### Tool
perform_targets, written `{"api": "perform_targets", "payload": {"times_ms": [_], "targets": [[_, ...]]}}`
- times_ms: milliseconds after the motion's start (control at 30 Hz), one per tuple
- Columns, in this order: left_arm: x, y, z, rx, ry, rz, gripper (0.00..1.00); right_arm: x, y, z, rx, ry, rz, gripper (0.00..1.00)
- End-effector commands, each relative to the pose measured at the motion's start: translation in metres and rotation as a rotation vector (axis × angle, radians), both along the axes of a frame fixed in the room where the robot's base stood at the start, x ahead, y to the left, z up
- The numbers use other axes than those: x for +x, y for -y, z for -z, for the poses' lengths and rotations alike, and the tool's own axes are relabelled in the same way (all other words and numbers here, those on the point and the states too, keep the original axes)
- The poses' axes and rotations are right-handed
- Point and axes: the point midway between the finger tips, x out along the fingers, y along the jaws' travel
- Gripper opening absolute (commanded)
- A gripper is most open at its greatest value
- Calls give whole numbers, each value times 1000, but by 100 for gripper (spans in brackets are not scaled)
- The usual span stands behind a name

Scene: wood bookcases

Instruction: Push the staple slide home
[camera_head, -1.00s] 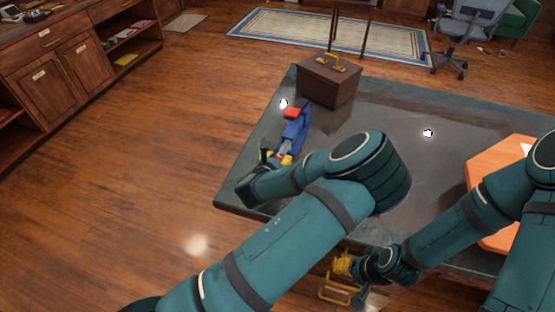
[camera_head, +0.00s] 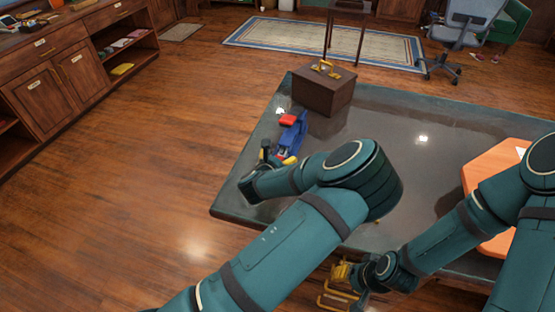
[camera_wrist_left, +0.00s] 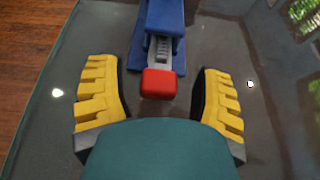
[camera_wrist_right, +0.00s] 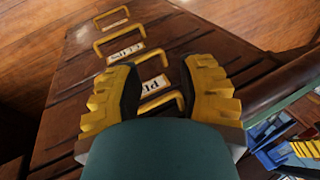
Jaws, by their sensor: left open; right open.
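A blue stapler (camera_head: 294,131) lies near the table's left edge, with a red part (camera_head: 287,119) at its far end. In the left wrist view, the blue body (camera_wrist_left: 163,18) is at the top, and a grey staple slide (camera_wrist_left: 159,53) sticks out of it towards me, ending in a red block (camera_wrist_left: 158,84). My left gripper (camera_head: 277,158) is open at the stapler's near end. Its yellow fingers (camera_wrist_left: 160,92) stand on either side of the red block with gaps. My right gripper (camera_head: 342,274) is open, low by the table's front; it also shows in the right wrist view (camera_wrist_right: 163,70).
A brown box (camera_head: 323,92) with a brass handle stands behind the stapler. An orange panel (camera_head: 485,180) lies at the table's right. Brass drawer handles (camera_wrist_right: 160,102) are close to my right fingers; contact is unclear. The table's middle (camera_head: 415,165) is clear.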

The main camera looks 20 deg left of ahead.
Motion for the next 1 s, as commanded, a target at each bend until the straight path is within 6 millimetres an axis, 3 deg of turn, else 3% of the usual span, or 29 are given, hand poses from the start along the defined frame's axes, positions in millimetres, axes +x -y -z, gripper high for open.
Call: {"api": "perform_targets", "payload": {"times_ms": [167, 500, 700, 1000], "targets": [[-11, -1, -5, 1, -1, -2, 66, 0, 0, 0, 0, 0, 0, 39], [-73, -5, -30, 1, -1, -2, 66, 0, 0, 0, 0, 0, 0, 39], [-100, -7, -42, 1, -1, -2, 66, 0, 0, 0, 0, 0, 0, 39], [-111, -7, -46, 0, 0, 1, 66, 0, 0, 0, 0, 0, 0, 39]]}}
